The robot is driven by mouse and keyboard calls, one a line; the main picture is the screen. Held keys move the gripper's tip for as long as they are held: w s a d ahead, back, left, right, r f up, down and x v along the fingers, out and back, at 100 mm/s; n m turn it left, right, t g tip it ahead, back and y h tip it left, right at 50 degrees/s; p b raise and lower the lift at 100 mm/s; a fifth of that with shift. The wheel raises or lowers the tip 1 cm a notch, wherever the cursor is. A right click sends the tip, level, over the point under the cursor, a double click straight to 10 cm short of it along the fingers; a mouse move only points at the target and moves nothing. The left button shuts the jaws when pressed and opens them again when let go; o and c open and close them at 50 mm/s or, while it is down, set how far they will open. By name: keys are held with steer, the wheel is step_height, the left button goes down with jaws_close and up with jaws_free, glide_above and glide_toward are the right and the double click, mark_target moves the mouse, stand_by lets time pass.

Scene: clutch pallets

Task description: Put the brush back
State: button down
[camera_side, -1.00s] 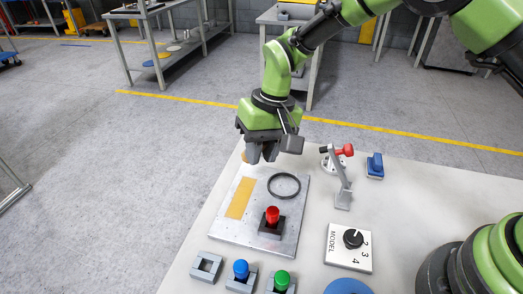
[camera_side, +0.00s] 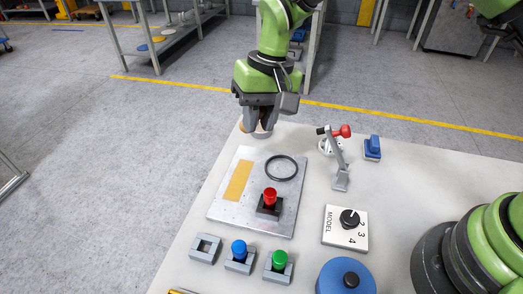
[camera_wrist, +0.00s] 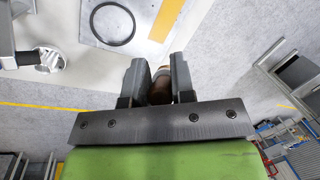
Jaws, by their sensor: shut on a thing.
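My gripper (camera_side: 262,122) is at the far left corner of the table, beyond the metal plate. In the wrist view my gripper (camera_wrist: 159,75) is shut on a brown rounded piece (camera_wrist: 160,88), which looks like the brush handle. The fingers hide most of it, and its lower end is not clear. In the side view a tan-brown bit (camera_side: 243,127) shows beside the fingers, with a pale round shape (camera_side: 263,133) below them; I cannot tell whether they touch the table.
The metal plate (camera_side: 225,212) carries a yellow strip, a black ring (camera_side: 281,168) and a red-knobbed piece (camera_side: 269,200). A red-tipped clamp (camera_side: 340,165), blue block (camera_side: 372,148), model dial (camera_side: 346,228) and blue disc (camera_side: 335,280) stand to the right. Grey sockets (camera_side: 205,248) line the front.

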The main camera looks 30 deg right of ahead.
steer(key=shift+w+d+m, duration=0.3)
steer(key=shift+d+m, duration=0.1)
steer(key=shift+m, duration=0.4)
steer(key=w+d+m+t+y, duration=0.5)
steer(key=d+m, duration=0.7)
steer(key=m, duration=1)
steer(key=f, duration=0.3)
steer(key=f+h, duration=0.1)
steer(key=f, duration=0.2)
steer(key=w+f+g+h, duration=0.1)
steer(key=f, duration=0.2)
steer(key=c, duration=1)
jaws_free()
steer(key=shift+o, duration=0.2)
